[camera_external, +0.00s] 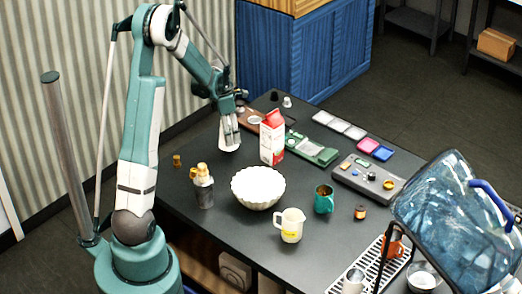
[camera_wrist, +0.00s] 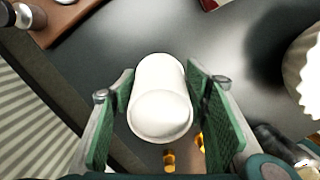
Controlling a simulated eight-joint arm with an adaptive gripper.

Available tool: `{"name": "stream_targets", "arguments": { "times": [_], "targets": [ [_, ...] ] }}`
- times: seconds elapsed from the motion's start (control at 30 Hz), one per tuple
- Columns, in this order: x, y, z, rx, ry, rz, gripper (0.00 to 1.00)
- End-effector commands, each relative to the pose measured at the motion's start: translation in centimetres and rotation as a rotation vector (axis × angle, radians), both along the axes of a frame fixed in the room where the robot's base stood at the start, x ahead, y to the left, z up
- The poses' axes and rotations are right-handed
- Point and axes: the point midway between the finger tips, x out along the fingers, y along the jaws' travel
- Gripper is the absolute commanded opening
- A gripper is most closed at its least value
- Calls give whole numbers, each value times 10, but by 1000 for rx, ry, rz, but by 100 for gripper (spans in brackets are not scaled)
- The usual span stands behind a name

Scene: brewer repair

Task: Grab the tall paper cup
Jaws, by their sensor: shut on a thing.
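The tall paper cup (camera_wrist: 160,85) is plain white and sits between the two green-padded fingers of my gripper (camera_wrist: 160,100) in the wrist view. Its round end faces the camera. In the external view the cup (camera_external: 230,144) shows only in part below my gripper (camera_external: 229,128), near the far left edge of the dark table. My gripper is shut on the cup from both sides. I cannot tell whether the cup touches the table.
A white fluted bowl (camera_external: 258,188) and a red-and-white carton (camera_external: 272,138) stand to the right. A metal shaker (camera_external: 203,190) with cork-coloured tops is nearer the front. A pitcher (camera_external: 291,226) and a teal mug (camera_external: 324,199) stand further right. A brown board (camera_wrist: 62,18) lies at upper left.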

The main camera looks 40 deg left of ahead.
Motion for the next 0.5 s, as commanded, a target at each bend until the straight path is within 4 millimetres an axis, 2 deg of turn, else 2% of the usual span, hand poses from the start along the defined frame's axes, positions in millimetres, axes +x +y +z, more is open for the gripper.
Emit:
{"name": "stream_targets", "arguments": {
  "times": [0.3,0.5],
  "targets": [
    [0,0,41,0,0,0,41],
    [0,0,57,0,0,0,41]
  ]
}}
